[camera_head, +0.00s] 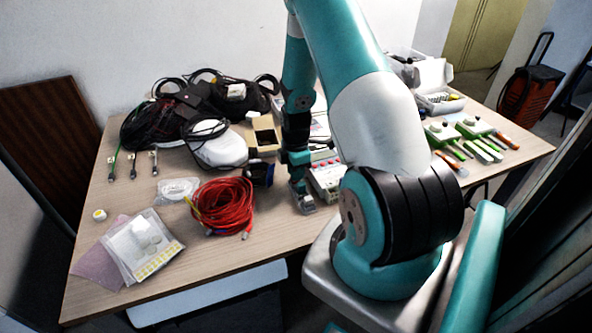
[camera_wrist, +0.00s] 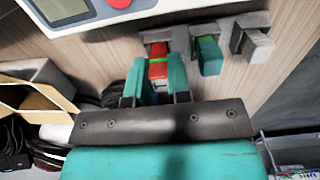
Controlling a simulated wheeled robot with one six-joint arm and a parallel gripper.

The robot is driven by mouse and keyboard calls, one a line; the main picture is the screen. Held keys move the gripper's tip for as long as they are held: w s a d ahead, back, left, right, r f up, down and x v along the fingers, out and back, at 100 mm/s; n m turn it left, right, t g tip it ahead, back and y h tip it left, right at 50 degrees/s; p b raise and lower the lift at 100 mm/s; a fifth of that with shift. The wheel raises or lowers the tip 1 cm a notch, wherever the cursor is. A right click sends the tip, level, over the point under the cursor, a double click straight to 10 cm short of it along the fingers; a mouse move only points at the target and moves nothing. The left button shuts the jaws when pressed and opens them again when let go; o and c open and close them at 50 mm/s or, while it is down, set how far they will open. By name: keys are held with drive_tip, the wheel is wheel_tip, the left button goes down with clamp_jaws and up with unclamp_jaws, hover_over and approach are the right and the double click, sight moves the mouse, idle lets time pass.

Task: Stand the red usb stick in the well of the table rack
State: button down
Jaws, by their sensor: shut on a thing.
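The red usb stick (camera_wrist: 158,50), with a light green band around it, is between the two teal fingers of my gripper (camera_wrist: 159,83) in the wrist view. My gripper is shut on it. A grey rack-like piece (camera_wrist: 182,42) is just beside and beyond the stick, with a teal block (camera_wrist: 208,56) and a grey block (camera_wrist: 254,44) along it to the right. I cannot tell whether the stick is in a well or touching the rack. In the head view my gripper (camera_head: 304,201) is low over the table, and the stick cannot be made out there.
A white device with red buttons (camera_head: 327,178) stands close to the right of my gripper. A coiled red cable (camera_head: 222,207) lies to the left, and an open cardboard box (camera_head: 263,136) stands behind. The table (camera_head: 262,240) is clear in front of my gripper.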

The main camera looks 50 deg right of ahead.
drive_tip(key=c, duration=0.8)
unclamp_jaws()
drive_tip(key=shift+r+p, duration=2.8)
drive_tip(key=shift+r, duration=0.7)
